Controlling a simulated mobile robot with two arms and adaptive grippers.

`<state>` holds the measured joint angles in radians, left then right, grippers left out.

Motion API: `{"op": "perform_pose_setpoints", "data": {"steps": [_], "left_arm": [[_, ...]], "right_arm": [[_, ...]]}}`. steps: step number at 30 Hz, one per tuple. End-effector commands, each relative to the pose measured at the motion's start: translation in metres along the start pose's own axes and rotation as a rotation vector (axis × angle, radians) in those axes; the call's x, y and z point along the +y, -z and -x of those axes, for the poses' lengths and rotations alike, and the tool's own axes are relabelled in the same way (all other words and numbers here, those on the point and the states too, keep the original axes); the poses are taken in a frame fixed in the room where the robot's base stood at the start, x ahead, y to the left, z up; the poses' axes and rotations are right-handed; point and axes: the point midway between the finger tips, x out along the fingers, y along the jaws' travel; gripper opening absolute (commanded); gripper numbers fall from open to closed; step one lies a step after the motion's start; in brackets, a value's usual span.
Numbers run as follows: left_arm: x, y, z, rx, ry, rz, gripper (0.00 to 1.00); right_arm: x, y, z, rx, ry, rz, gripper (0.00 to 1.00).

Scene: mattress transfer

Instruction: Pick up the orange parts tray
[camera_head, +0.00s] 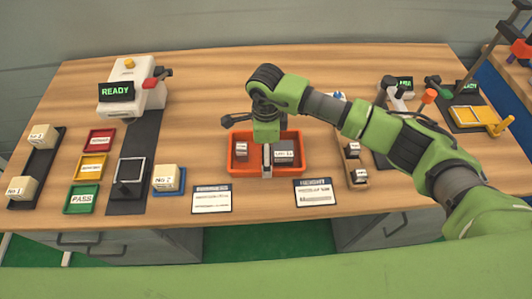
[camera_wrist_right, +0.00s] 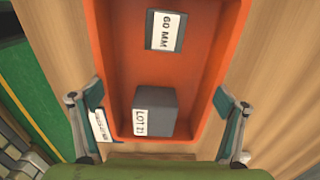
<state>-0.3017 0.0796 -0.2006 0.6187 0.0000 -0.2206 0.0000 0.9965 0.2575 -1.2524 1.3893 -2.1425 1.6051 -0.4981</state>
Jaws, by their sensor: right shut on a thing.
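The orange parts tray (camera_head: 238,170) sits on the wooden table near the middle of the head view. It holds a grey block with a LOT label and a part marked 60 MM. My right gripper (camera_head: 267,158) is over the middle of the tray and hides part of it. I cannot tell any gap under the tray. My left gripper does not show.
Two printed cards (camera_head: 212,199) lie in front of the tray. A narrow wooden tray with small blocks (camera_head: 357,178) stands to its right. A blue tray with a block (camera_head: 168,180) and red, yellow and green trays (camera_head: 82,199) are to the left.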

Motion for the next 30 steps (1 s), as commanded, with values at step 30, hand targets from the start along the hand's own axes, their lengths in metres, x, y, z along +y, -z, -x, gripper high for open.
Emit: {"op": "perform_pose_setpoints", "data": {"steps": [30], "left_arm": [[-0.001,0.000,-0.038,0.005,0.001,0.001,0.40]], "right_arm": [[0.096,-0.002,0.110,-0.003,0.006,0.006,0.65]]}}
